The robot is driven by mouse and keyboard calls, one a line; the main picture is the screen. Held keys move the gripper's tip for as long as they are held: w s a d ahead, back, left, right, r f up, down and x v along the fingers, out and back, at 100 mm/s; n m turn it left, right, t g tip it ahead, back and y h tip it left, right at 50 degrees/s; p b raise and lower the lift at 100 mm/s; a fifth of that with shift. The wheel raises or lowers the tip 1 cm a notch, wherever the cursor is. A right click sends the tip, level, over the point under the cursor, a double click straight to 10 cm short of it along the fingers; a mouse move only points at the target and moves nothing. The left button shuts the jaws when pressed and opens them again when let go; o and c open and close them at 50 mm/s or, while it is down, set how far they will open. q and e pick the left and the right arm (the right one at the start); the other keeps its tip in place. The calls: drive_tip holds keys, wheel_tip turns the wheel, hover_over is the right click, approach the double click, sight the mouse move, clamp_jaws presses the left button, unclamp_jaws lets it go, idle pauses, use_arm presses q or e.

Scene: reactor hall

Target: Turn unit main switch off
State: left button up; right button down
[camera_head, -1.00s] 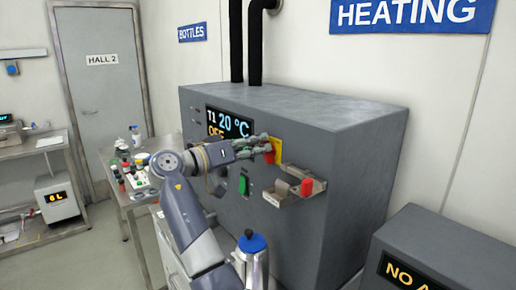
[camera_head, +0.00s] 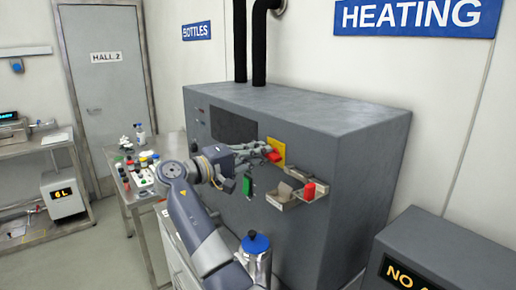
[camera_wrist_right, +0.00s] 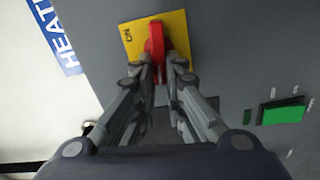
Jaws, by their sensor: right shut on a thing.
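The main switch has a red handle (camera_head: 273,154) on a yellow plate (camera_head: 279,147) on the front of the grey unit (camera_head: 350,150). In the right wrist view the red handle (camera_wrist_right: 157,45) stands between the fingertips, and "ON" is readable on the yellow plate (camera_wrist_right: 131,41). My right gripper (camera_head: 266,152) is shut on the red handle; its fingers also show in the wrist view (camera_wrist_right: 160,68). The unit's display (camera_head: 233,125) is dark. My left gripper is not in view.
A green button (camera_head: 247,186) and a small shelf (camera_head: 283,197) with a red-topped item (camera_head: 308,189) are below the switch. A metal can with a blue lid (camera_head: 255,243) stands in front. A side table (camera_head: 140,198) with several bottles is at left.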

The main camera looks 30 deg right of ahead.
drive_tip(key=shift+n+p, duration=0.3)
drive_tip(key=shift+n, duration=0.5)
drive_tip(key=c, duration=1.7)
unclamp_jaws()
drive_tip(key=shift+d, duration=0.1)
drive_tip(key=shift+o, duration=0.2)
drive_tip(key=shift+d+f, duration=0.15)
drive_tip(key=shift+f, duration=0.05)
drive_tip(key=a, duration=1.2)
drive_tip(key=shift+s, duration=0.4)
